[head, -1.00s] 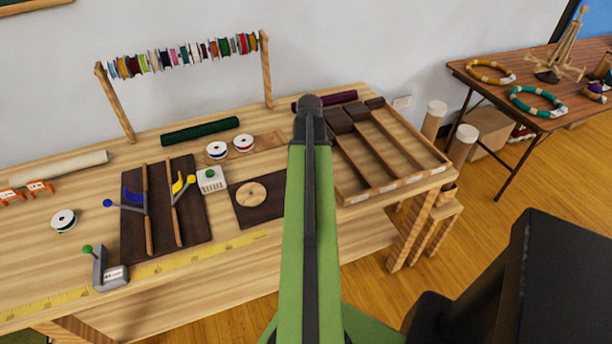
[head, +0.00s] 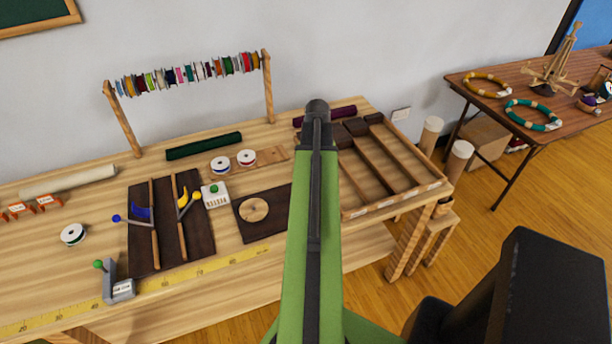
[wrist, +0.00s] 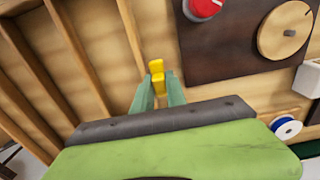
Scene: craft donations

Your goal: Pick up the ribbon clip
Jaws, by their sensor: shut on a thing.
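In the wrist view, my gripper (wrist: 159,86) has its two pale green fingers closed on a small yellow piece, which I take to be the ribbon clip (wrist: 156,66). The clip sticks out past the fingertips, over pale wood between the divided tray and the dark board. I cannot tell how high it is above the bench. In the head view, my own arm hides the gripper and the clip.
The divided wooden tray (head: 397,211) is right of my arm; it fills the wrist view's left side. A dark board (head: 278,227) with a round wooden disc (head: 253,209) lies left of my arm. A red knob (wrist: 203,6) and a spool (wrist: 286,128) are near.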

